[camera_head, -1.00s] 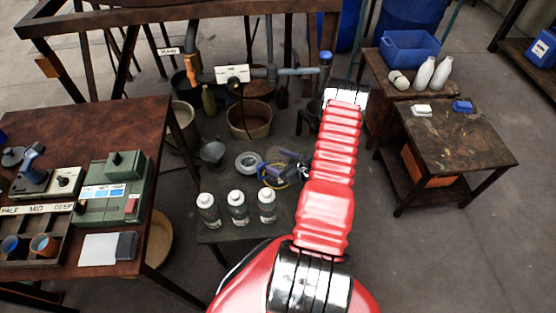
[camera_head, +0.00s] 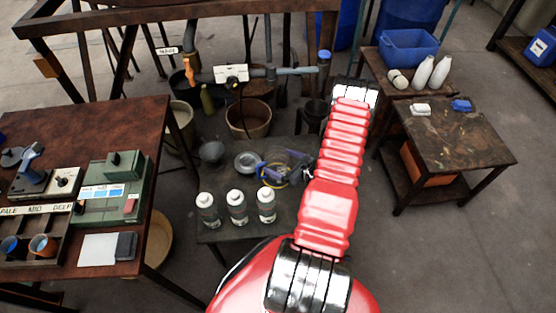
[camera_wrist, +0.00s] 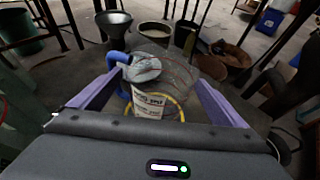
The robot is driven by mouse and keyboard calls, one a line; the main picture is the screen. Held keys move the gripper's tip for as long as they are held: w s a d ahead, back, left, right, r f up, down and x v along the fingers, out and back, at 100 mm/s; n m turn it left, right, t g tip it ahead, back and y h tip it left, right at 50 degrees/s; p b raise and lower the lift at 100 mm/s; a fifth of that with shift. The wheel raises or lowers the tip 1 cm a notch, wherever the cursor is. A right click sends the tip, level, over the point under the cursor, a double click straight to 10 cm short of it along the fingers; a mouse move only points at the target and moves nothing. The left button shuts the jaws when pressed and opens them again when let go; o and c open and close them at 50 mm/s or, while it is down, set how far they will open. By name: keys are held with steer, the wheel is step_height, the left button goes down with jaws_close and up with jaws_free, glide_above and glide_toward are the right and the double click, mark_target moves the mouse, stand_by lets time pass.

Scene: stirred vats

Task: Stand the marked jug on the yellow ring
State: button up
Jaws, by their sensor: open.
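The marked jug (camera_wrist: 149,104) shows in the wrist view, with a white printed label and a blue handle on its left. It looks upright. The yellow ring (camera_wrist: 181,108) shows around its base; contact between base and ring is hidden. In the head view the yellow ring (camera_head: 264,174) lies on the low dark table. My gripper (camera_wrist: 150,88) is open, its purple fingers spread left and right of the jug with gaps to both sides. In the head view my gripper (camera_head: 284,170) is partly hidden by my red arm.
Several labelled bottles, one of them the middle bottle (camera_head: 237,208), stand at the low table's front. A grey funnel (camera_head: 211,152) and a round disc (camera_head: 247,163) lie left of the ring. A pipe (camera_head: 280,72) crosses above.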

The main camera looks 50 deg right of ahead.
steer(key=v, duration=0.9)
steer(key=shift+s, duration=0.1)
stand_by(0.4)
